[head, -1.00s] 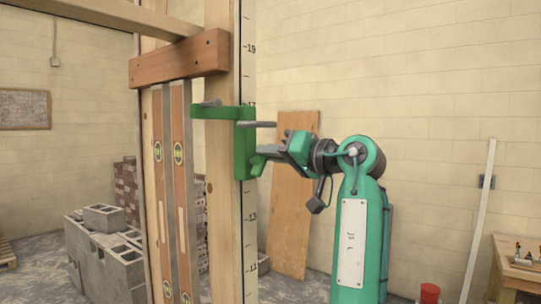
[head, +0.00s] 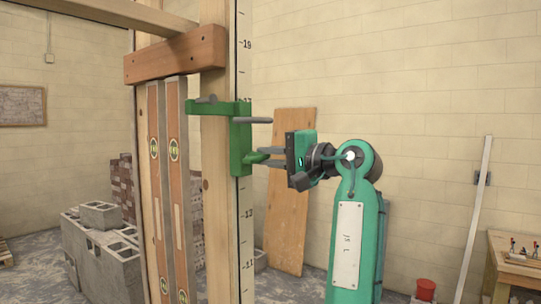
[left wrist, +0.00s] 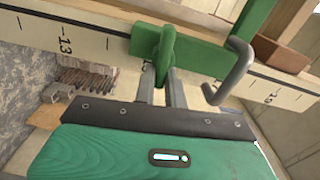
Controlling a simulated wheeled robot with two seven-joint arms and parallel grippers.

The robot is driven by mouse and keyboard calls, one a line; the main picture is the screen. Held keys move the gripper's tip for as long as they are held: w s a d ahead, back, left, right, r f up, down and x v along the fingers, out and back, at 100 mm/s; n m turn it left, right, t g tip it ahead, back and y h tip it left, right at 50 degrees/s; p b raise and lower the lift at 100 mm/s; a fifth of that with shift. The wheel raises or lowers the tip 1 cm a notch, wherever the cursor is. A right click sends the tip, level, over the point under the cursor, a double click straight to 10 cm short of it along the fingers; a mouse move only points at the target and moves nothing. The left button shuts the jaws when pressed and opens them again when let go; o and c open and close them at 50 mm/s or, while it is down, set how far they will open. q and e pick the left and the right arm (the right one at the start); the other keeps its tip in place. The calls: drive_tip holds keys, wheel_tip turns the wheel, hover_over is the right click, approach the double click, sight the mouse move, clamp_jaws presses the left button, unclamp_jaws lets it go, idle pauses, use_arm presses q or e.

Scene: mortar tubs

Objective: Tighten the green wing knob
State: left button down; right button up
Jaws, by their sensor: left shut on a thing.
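The green wing knob (head: 254,157) sticks out from the lower part of a green bracket (head: 240,135) clamped on the upright wooden post. In the left wrist view the knob (left wrist: 167,48) stands edge-on between the two grey fingers. My left gripper (head: 266,158) is shut on the knob, reaching in from the right; its fingers (left wrist: 161,82) also show in the wrist view. The knob's threaded part is hidden. My right gripper is not in view.
A grey rod (head: 252,120) juts from the bracket just above my fingers; its bent end (left wrist: 237,72) is close beside them in the wrist view. The post (head: 219,200) carries a numbered scale (head: 246,215). Two levels (head: 174,160) stand left of it.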

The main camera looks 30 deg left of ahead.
use_arm(q)
drive_tip(key=shift+r+m, duration=0.2)
drive_tip(key=shift+m, duration=0.3)
drive_tip(key=c, duration=1.4)
unclamp_jaws()
drive_tip(key=shift+s, duration=0.1)
drive_tip(key=shift+c, duration=0.2)
drive_tip(key=shift+o, duration=0.3)
drive_tip(key=shift+s+a, duration=0.1)
drive_tip(key=shift+s, duration=0.1)
drive_tip(key=shift+w+d+f+b, duration=0.2)
drive_tip(key=shift+d+b, duration=0.1)
drive_tip(key=shift+d, duration=0.2)
drive_tip(key=s+d+b, duration=0.1)
drive_tip(key=d+b, duration=0.4)
drive_tip(key=d, duration=0.7)
drive_tip(key=shift+s+d+r, duration=0.2)
drive_tip(key=shift+s+d, duration=0.1)
drive_tip(key=shift+d, duration=0.1)
